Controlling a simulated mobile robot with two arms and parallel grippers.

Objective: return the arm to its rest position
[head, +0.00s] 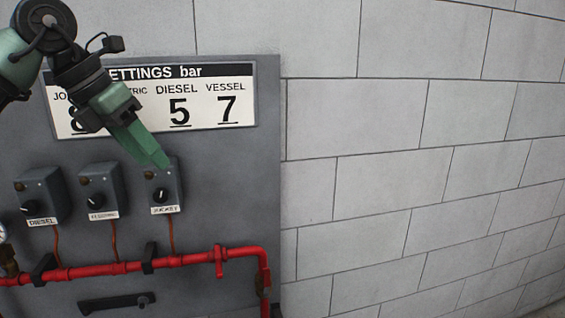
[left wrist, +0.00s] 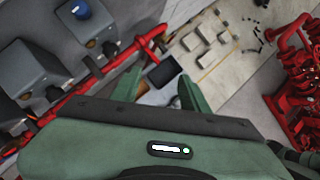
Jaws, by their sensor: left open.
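My left gripper (head: 152,156) comes in from the upper left in the head view, its green fingers pointing down and right. The fingertips overlap the top of the jockey switch box (head: 161,189) in the picture; whether they touch it I cannot tell. In the left wrist view the two green fingers of the left gripper (left wrist: 157,78) stand apart with nothing between them. The jockey box has a black knob and a white label. My right gripper is not in view.
A settings sign (head: 215,88), partly hidden by my arm, hangs above the electric box (head: 100,190) and diesel box (head: 37,195). A red pipe (head: 190,259) runs below them. Bare block wall (head: 420,150) fills the right. Red pump equipment (left wrist: 300,85) shows in the wrist view.

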